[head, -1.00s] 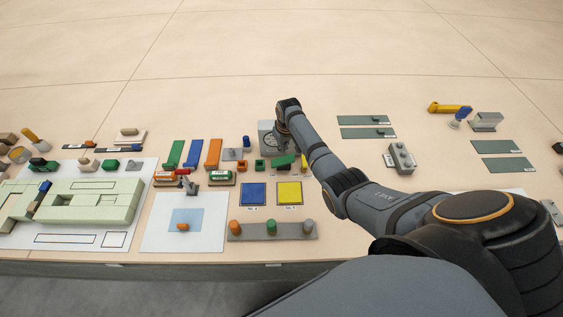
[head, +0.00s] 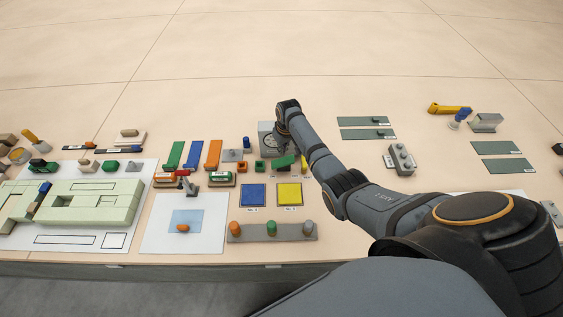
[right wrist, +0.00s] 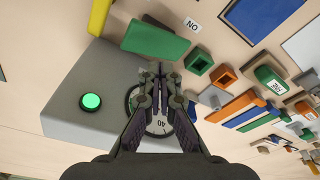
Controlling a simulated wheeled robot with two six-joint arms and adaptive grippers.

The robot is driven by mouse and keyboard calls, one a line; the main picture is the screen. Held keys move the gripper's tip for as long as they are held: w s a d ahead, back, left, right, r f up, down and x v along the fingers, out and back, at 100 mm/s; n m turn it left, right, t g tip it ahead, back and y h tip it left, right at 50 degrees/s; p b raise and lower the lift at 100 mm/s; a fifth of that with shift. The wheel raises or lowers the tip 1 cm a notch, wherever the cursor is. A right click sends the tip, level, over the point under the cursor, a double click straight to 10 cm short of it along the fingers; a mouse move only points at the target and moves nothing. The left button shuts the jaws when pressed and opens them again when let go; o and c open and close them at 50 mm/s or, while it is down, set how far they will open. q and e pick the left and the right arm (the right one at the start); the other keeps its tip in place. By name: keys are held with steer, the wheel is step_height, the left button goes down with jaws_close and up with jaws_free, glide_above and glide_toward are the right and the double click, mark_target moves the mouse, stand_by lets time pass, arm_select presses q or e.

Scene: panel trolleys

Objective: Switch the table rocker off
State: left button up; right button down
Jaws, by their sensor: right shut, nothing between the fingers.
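The green rocker (head: 284,163) lies in front of the grey box, partly behind my right arm in the head view. In the right wrist view the rocker (right wrist: 155,40) is a broad green slab that looks tilted, with an ON label (right wrist: 193,24) beside it. My right gripper (right wrist: 155,70) is shut and empty, its fingertips close to the rocker's near edge and over the box's dial. I cannot tell whether they touch the rocker. The fingertips are hard to make out in the head view. My left gripper is not in view.
The grey box (right wrist: 75,105) has a lit green button (right wrist: 91,101) and a dial (right wrist: 158,122). A yellow piece (right wrist: 99,15) lies beside the rocker. Small open orange and green blocks and blue and yellow pads (head: 289,194) are near. The table behind the box is clear.

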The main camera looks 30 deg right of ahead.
mark_target(282, 161)
steer(key=shift+f+b, duration=1.5)
steer(key=shift+f, duration=0.65)
stand_by(0.9)
steer(key=shift+s+f, duration=0.1)
steer(key=shift+f, duration=0.15)
steer(key=shift+r, duration=0.1)
step_height(282, 161, up, 7)
steer(key=p, duration=0.7)
stand_by(0.4)
